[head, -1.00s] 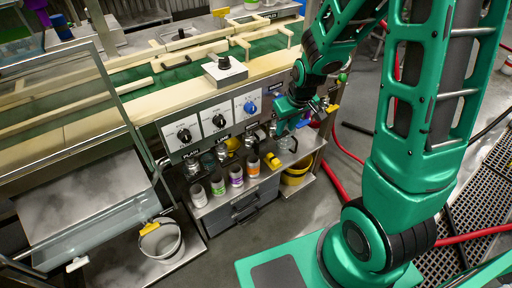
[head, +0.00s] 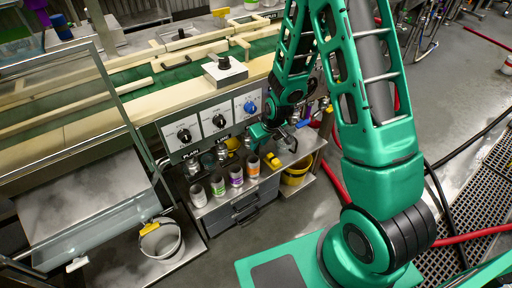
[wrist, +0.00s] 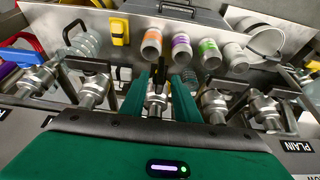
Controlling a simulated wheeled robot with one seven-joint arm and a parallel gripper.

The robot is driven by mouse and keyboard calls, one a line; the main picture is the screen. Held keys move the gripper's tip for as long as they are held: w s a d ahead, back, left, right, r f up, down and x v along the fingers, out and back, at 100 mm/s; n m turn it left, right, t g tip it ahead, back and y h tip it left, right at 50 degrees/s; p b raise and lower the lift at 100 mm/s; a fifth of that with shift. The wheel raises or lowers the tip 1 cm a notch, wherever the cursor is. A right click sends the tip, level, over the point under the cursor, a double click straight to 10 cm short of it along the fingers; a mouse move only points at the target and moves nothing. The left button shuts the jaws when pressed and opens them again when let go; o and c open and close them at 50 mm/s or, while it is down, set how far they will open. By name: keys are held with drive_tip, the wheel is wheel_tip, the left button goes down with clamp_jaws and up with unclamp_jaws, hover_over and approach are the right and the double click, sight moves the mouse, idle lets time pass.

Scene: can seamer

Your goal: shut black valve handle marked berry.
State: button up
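A row of metal valves runs under the machine's front panel. In the wrist view a black valve handle (wrist: 158,76) on a metal valve lies between my two fingers, pointing away along the pipe. My gripper (wrist: 160,85) has its green fingers apart, one on each side of this handle, with gaps visible. The neighbouring valve on the left has a black handle (wrist: 87,65) lying crosswise. In the head view my gripper (head: 258,135) is at the panel's lower edge and hides the valves behind it.
Cans with coloured bands (head: 236,176) stand on the shelf below the valves, beside a yellow object (head: 272,160). A blue handle (wrist: 20,52) and a clear jug (wrist: 84,44) are at left in the wrist view. A white bucket (head: 160,241) stands at lower left.

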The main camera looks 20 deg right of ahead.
drive_tip(key=shift+x, duration=2)
clamp_jaws()
